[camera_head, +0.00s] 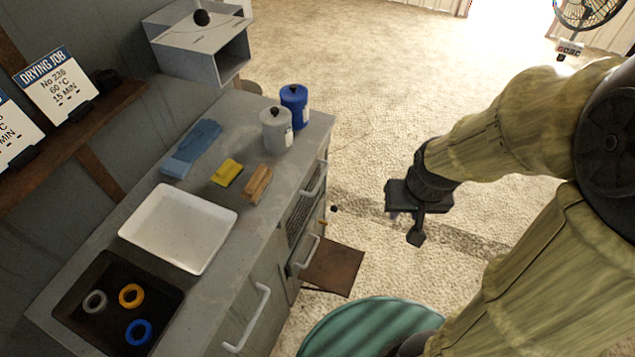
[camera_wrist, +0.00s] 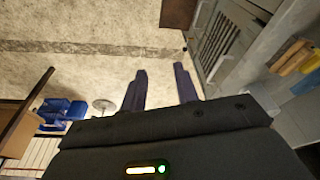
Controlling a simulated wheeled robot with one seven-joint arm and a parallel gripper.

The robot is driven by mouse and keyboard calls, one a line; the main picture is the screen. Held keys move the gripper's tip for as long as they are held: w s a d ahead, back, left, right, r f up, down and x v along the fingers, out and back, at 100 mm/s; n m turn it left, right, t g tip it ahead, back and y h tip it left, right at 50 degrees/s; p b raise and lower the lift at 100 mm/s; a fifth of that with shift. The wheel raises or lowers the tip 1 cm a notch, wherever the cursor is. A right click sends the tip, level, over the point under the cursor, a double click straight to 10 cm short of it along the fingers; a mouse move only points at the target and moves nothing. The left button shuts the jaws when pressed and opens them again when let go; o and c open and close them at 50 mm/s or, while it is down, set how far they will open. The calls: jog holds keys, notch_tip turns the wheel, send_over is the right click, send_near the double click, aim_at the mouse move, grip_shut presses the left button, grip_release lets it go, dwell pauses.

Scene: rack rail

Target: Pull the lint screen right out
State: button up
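A slatted metal grille (camera_head: 301,218) is set in the front of the grey counter, below a bar handle; it also shows in the wrist view (camera_wrist: 220,45). I cannot tell for sure whether this grille is the lint screen or covers it. A brown flap (camera_head: 334,266) sticks out below it, lying roughly flat; its edge shows in the wrist view (camera_wrist: 177,12). My gripper (camera_head: 410,215) hangs over the floor to the right of the counter, clear of the grille. In the wrist view its two fingers (camera_wrist: 160,70) are apart with nothing between them.
The counter (camera_head: 215,260) carries a white tray (camera_head: 140,228), a dark tray with rings, a blue glove, a yellow sponge, a brush and two canisters. A green round-topped object (camera_head: 345,325) stands low in front. Bar handles (camera_head: 250,320) jut from the counter front. Floor beyond is open.

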aim_at(319, 182)
jog(key=w+d+f+m+t+y+b, duration=0.1)
jog(key=w+d+f+t+b, duration=0.3)
jog(key=w, duration=0.7)
jog(key=w+a+f+m+t+y+b, duration=0.1)
jog(key=w+f+t+b, duration=0.2)
jog(key=w+f+b, duration=0.5)
jog(key=w+a+f+m+y+b, duration=0.1)
jog(key=w+a+f+y+b, duration=0.1)
jog(key=w+a+f+y, duration=0.25)
jog(key=s+f+m+g+y+b, duration=0.1)
jog(key=s+f+g+y+b, duration=0.2)
jog(key=y, duration=0.5)
notch_tip(319, 182, down, 3)
jog(key=shift+s+a+r+g+b, duration=0.1)
jog(key=shift+s+a+g+b, duration=0.2)
jog(key=shift+g+b, duration=0.5)
jog(key=x, duration=0.8)
jog(key=b+x, duration=0.1)
jog(key=x, duration=0.8)
jog(key=shift+w+a+r, duration=0.15)
jog(key=shift+a, duration=0.15)
